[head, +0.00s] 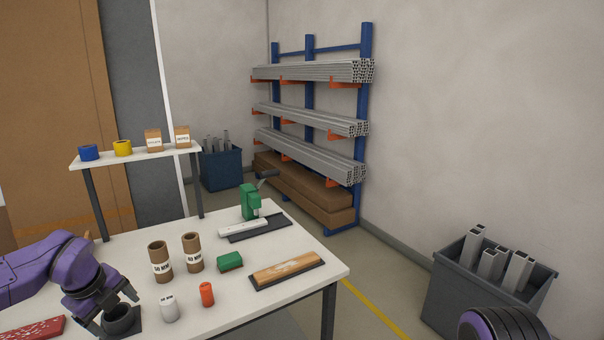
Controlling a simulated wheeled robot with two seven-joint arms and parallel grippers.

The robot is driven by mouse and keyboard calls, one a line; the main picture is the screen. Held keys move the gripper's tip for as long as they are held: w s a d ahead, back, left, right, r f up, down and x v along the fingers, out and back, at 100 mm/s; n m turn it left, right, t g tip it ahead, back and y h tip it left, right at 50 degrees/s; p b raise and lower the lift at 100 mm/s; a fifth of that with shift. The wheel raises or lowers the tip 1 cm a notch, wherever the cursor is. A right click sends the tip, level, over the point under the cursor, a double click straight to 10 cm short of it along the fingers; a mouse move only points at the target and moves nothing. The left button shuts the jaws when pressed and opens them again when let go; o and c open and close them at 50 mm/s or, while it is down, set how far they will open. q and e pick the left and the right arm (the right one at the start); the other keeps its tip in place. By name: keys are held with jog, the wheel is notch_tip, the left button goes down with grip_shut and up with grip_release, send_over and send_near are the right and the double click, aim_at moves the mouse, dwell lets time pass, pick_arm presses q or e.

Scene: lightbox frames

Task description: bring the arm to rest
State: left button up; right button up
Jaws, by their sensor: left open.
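My left arm (75,270), purple and black, reaches in from the left over the white table (225,312). My left gripper (113,309) is open at the table's near left, pointing down. A purple and black rounded part of mine (502,325) shows at the bottom right; my right gripper is not in view.
Near the gripper stand a white can (168,309), an orange cylinder (207,294) and brown tubes (160,262). A red piece (35,329) lies left. A green block (230,262), a wooden-topped board (287,272) and a green press (250,202) are farther right. A grey bin (470,295) stands right.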

pick_arm(q)
jog(key=s+d+f+m+t+y+b, duration=0.2)
jog(key=s+d+f+m+y, duration=0.1)
jog(key=f+m, duration=1)
jog(key=s+d+f+m+t+y+b, duration=0.1)
jog(key=s+d+f+m+y+b, duration=0.25)
jog(key=f+m, duration=0.95)
jog(key=s+d+f+m+g+h+b, duration=0.1)
jog(key=s+f+m+b, duration=0.1)
jog(key=s+f+m, duration=0.5)
jog(key=s+d+f+m+g+h+b, duration=0.2)
jog(key=s+f+m, duration=0.6)
jog(key=s, duration=0.9)
jog(key=shift+s+d+f+m, duration=0.15)
jog(key=shift+m, duration=0.65)
